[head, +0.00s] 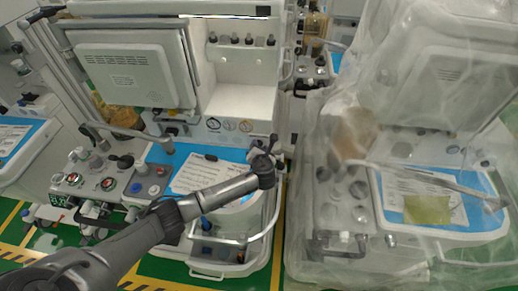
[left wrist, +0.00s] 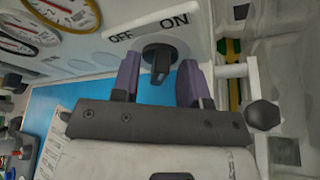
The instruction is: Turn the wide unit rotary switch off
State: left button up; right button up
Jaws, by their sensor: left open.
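The rotary switch (left wrist: 159,58) is a black knob on a pale panel with the printed words OFF and ON above it in the left wrist view. OFF is at the left and ON at the right. The knob's grip bar points roughly down in that picture. My left gripper (left wrist: 160,85) is open, with one purple-grey finger on each side of the knob and visible gaps to it. In the head view the left gripper (head: 262,150) is at the right end of the uncovered cart's panel and hides the switch. My right gripper is not in view.
Round gauges (left wrist: 47,22) are left of the switch. A blue worktop (left wrist: 90,98) with a paper sheet lies below the panel. A metal rail with a black knob (left wrist: 263,115) is close on the right. A plastic-covered cart (head: 400,150) stands to the right.

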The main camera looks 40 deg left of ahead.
pick_arm(q)
jog(key=shift+c, duration=0.4)
jog(key=shift+s+f, duration=0.1)
grip_shut()
